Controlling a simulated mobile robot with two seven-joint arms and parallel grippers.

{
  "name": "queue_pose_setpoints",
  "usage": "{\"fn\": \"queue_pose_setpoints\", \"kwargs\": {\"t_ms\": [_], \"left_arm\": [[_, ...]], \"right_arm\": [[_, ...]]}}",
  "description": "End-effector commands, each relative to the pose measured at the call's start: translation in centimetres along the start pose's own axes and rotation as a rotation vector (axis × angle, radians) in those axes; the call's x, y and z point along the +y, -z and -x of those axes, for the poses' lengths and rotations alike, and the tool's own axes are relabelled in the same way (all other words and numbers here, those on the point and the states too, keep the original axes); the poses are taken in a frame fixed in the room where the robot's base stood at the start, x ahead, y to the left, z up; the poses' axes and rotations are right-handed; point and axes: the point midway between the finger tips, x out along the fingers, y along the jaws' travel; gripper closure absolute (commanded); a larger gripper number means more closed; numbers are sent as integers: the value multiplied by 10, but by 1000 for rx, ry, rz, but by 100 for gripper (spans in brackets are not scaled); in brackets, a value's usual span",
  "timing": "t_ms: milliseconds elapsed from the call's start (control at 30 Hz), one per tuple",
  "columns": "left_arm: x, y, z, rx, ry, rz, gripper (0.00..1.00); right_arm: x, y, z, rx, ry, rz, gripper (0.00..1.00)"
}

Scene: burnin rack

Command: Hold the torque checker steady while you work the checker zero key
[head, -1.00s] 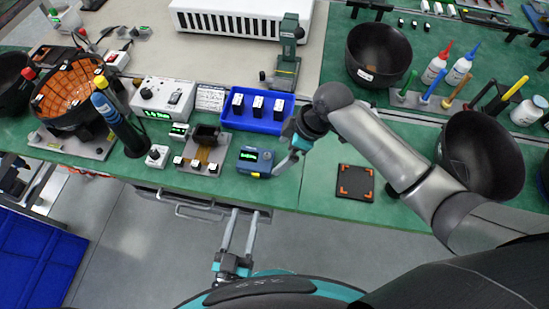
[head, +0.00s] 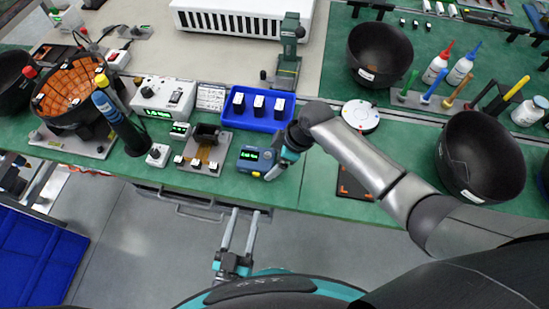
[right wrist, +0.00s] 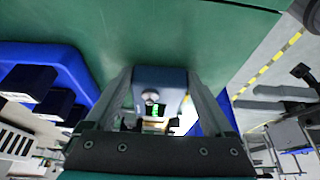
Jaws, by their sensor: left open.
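The torque checker (head: 255,160) is a small blue box with a lit green display, on the green bench near its front edge. My right gripper (head: 273,170) is at the checker's right side. In the right wrist view its fingers (right wrist: 160,72) lie on either side of the checker (right wrist: 172,92), whose round knob and green display show between them. Whether the fingers press on it I cannot tell. The zero key is too small to make out. My left gripper (head: 242,211) is open and empty, over the floor in front of the bench, below the checker.
A blue tray (head: 228,122) with black blocks stands just behind the checker. A fixture (head: 203,155) and a white control box (head: 163,97) are to its left. A black pad (head: 356,185) and a white disc (head: 360,115) lie to the right, near my right arm.

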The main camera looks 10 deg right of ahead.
Motion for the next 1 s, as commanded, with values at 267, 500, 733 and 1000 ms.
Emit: {"fn": "queue_pose_setpoints", "kwargs": {"t_ms": [267, 500, 733, 1000], "left_arm": [[0, 0, 0, 0, 0, 0, 50], [0, 0, 0, 0, 0, 0, 50], [0, 0, 0, 0, 0, 0, 50], [0, 0, 0, 0, 0, 0, 50]], "right_arm": [[0, 0, 0, 0, 0, 0, 47], [0, 0, 0, 0, 0, -1, 74], [0, 0, 0, 0, -1, -1, 88], [0, 0, 0, 0, -1, -1, 88]]}}
